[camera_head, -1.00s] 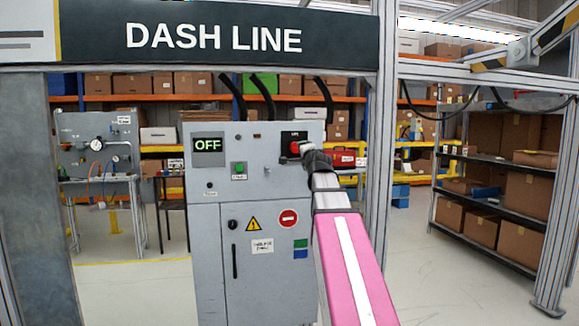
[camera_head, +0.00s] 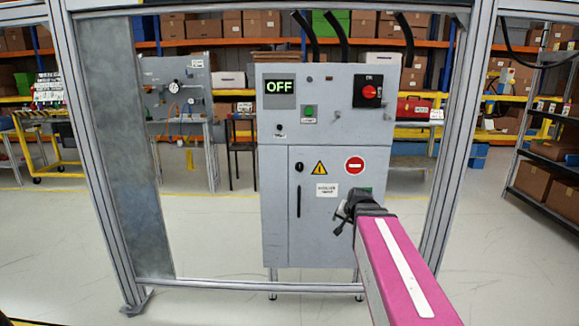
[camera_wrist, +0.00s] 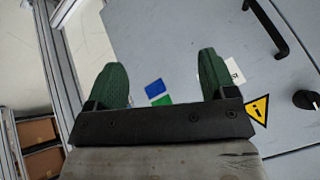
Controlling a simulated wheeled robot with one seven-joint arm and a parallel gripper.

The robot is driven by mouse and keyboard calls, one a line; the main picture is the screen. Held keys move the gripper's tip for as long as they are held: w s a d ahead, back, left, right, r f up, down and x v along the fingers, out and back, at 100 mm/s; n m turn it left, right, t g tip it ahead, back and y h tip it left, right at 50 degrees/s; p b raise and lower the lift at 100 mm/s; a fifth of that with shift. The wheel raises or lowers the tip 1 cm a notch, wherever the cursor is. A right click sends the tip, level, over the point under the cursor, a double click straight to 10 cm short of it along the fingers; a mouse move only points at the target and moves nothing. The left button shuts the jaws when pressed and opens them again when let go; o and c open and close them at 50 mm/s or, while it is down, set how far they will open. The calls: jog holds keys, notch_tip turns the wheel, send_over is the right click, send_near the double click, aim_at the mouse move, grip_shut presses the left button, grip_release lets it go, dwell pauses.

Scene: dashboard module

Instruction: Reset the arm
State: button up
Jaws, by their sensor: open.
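My arm reaches in from the lower right of the head view, with a pink link and a dark wrist. My gripper (camera_head: 343,215) is in front of the lower right of the grey control cabinet (camera_head: 277,232), below the red rotary switch (camera_head: 370,92). In the wrist view my gripper (camera_wrist: 163,88) has its two green fingers spread apart with nothing between them. Beyond them is the cabinet door with blue and green stickers (camera_wrist: 157,93) and a yellow warning triangle (camera_wrist: 257,109). The cabinet display (camera_head: 280,87) reads OFF.
A metal frame with uprights (camera_head: 455,140) and a low crossbar (camera_head: 220,286) stands around the cabinet. A shelf rack with boxes (camera_head: 550,170) is at the right. A gauge panel bench (camera_head: 177,85) is behind left.

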jog(key=s+a+f+n+g, duration=0.1)
jog(key=s+f+n+g, duration=0.1)
jog(key=s+f, duration=0.6)
jog(key=s+a+f+n+g+h, duration=0.1)
jog(key=s+f+n+g, duration=0.2)
jog(key=s+f, duration=0.4)
jog(key=shift+s+a+f+g, duration=0.3)
jog(key=shift+s+f+g, duration=0.1)
jog(key=shift+f+g, duration=0.4)
